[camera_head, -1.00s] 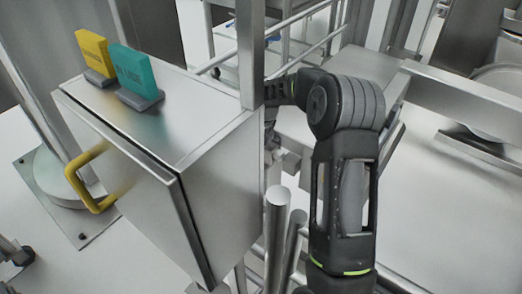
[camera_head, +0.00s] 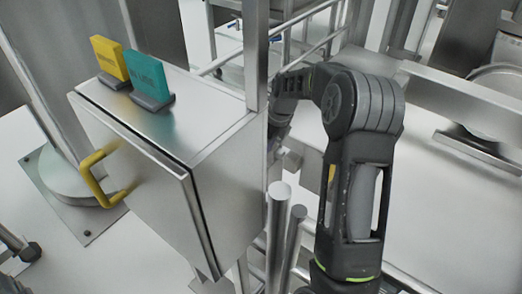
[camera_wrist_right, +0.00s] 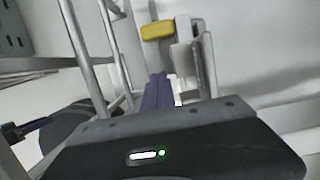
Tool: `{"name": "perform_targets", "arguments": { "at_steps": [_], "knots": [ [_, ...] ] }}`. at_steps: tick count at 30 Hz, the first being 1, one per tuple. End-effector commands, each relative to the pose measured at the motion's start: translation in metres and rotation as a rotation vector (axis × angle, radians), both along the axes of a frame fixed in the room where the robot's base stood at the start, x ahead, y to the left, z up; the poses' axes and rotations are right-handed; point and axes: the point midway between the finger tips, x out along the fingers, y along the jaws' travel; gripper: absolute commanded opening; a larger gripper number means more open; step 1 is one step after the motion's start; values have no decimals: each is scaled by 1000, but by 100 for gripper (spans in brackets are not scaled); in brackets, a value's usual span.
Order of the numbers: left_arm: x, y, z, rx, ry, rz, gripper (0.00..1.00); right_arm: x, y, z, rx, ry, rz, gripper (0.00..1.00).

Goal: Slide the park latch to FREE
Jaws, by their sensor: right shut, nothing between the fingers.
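In the right wrist view a yellow block (camera_wrist_right: 157,30) sits beside upright grey metal plates, just beyond my right gripper (camera_wrist_right: 158,78). It may be the latch's handle; I cannot read any FREE or PARK marking. The gripper's dark purple fingers are shut and empty, pointing toward the plates. A gap seems to separate the fingertips from the yellow block, but contact with the plates cannot be told. In the head view my right arm reaches behind the steel cabinet's right side, and its fingers are hidden. A small yellow patch (camera_head: 331,178) shows beside the arm.
The steel cabinet (camera_head: 222,190) has a yellow door handle (camera_head: 92,180). A yellow sign (camera_head: 108,58) and a teal sign (camera_head: 148,77) stand on top. Steel posts (camera_head: 279,225) and rails crowd the arm. Bare floor shows at the left.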

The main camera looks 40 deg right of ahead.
Motion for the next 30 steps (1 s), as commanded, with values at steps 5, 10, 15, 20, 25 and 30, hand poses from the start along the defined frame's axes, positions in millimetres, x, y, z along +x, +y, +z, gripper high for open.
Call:
{"name": "perform_targets", "arguments": {
  "at_steps": [5, 10, 15, 20, 25, 30],
  "knots": [
    [0, 0, 11, 1, 0, 0, 36, -7, -2, 35, -1, -2, 1, 0],
    [0, 1, 13, 1, 0, 0, 36, -11, -3, 48, 0, 0, 1, 0],
    [0, 1, 13, 1, 0, 0, 36, -12, -3, 49, 0, 1, 1, 0],
    [0, 1, 13, 1, 0, 0, 36, -12, -3, 49, 1, 1, 0, 0],
    [0, 1, 13, 1, 0, 0, 36, -12, -3, 49, 1, 1, 0, 0],
    [0, 1, 16, 1, 0, 0, 36, -12, -3, 52, 0, 0, 0, 0]
  ]
}}
